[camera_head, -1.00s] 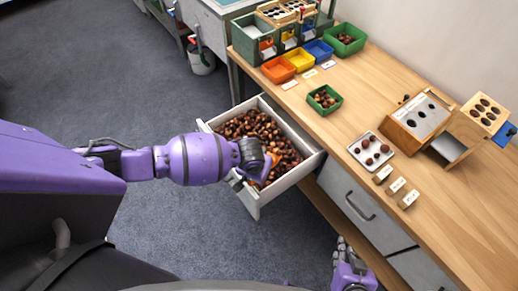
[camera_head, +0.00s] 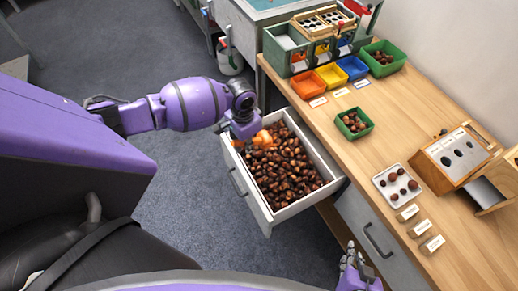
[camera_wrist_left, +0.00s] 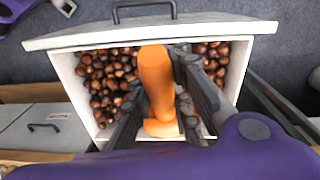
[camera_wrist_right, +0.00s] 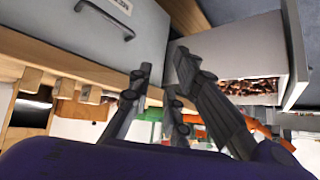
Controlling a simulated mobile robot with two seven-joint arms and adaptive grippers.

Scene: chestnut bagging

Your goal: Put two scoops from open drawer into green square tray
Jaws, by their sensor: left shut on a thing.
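The open drawer (camera_head: 273,212) is filled with brown chestnuts (camera_head: 285,172). My left gripper (camera_head: 246,131) is at the drawer's far left corner, shut on an orange scoop (camera_head: 262,139). In the left wrist view the scoop (camera_wrist_left: 157,80) lies between the dark fingers, over the chestnuts; whether its bowl holds any is unclear. A small green square tray (camera_head: 341,131) on the table holds a few chestnuts. A larger green tray (camera_head: 399,66) at the back also holds some. My right gripper (camera_head: 355,262) is low by the table front, open and empty in the right wrist view (camera_wrist_right: 160,85).
Orange (camera_head: 307,85), yellow (camera_head: 331,76) and blue (camera_head: 353,68) trays stand in a row by a green sorting rack (camera_head: 283,52). A white plate with several chestnuts (camera_head: 398,186) and a wooden board stand (camera_head: 452,160) are farther right. Table surface around the small green tray is clear.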

